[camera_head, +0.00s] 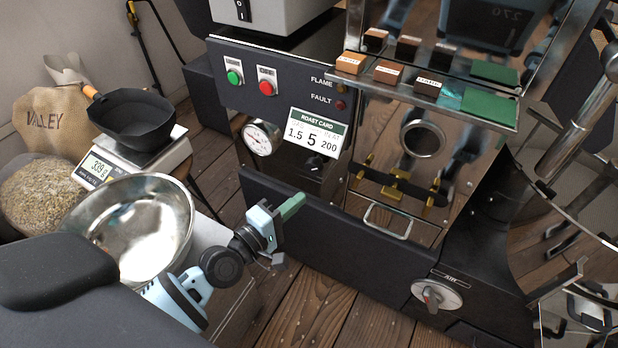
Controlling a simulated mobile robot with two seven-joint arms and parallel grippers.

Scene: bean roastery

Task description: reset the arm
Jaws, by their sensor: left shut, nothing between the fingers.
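My left gripper (291,206) shows near the middle of the head view, at the end of my light-blue and black arm, which comes in from the lower left. Its green fingers are shut with nothing between them. It is in front of the roaster's dark lower body (330,222), below the gauge and roast card; whether it touches the roaster, I cannot tell.
A steel bowl (140,215) stands left of my arm. Behind it, a black pan (132,112) sits on a scale (98,168). The roaster panel has green (234,77) and red (266,87) buttons. A rotary knob (436,294) is lower right. Wooden floor (310,300) shows below.

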